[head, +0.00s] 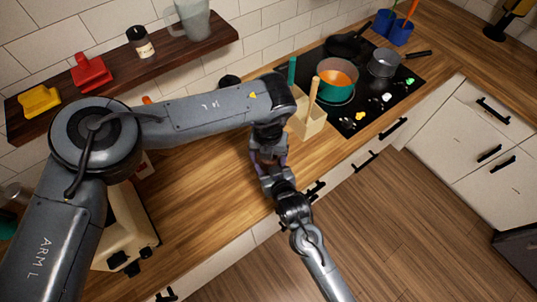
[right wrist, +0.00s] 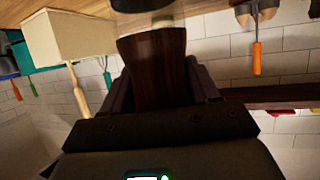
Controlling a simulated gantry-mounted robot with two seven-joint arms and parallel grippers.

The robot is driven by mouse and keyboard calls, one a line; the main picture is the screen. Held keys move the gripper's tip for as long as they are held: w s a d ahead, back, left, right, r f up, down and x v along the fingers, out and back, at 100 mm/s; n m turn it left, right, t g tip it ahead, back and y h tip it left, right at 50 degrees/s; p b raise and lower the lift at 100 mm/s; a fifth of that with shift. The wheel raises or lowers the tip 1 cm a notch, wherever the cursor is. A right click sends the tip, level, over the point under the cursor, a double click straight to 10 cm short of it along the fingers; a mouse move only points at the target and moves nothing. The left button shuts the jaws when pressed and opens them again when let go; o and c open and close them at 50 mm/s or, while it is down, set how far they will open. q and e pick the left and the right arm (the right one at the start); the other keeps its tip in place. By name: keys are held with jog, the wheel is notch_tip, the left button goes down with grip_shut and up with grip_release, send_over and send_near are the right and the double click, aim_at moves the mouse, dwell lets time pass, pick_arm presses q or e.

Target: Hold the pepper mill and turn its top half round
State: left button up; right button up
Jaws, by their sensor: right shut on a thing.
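The pepper mill is a dark brown wooden body (right wrist: 153,65), seen close up in the right wrist view. My right gripper (right wrist: 160,95) is shut on it, with a finger on either side. In the head view the mill (head: 268,158) shows only as a small dark brown patch between the two hands. My right gripper (head: 270,168) reaches it from the front edge of the counter. My left gripper (head: 268,147) comes down from above, right at the mill; its fingers are mostly hidden, so its opening and any contact cannot be told.
A cream utensil holder (head: 308,122) with wooden and green handles stands just right of the hands. Beyond it is a black cooktop (head: 372,100) with a green pot (head: 338,80). A cream appliance (head: 125,235) stands left. Counter between them (head: 190,205) is clear.

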pick_arm(q)
jog(key=shift+r, duration=0.15)
pick_arm(e)
jog(key=shift+r, duration=0.1)
pick_arm(q)
notch_tip(320, 180, up, 12)
dwell(0.5)
dwell(0.3)
notch_tip(320, 180, down, 11)
jog(key=n, duration=1)
jog(key=shift+r, duration=0.2)
dwell(0.3)
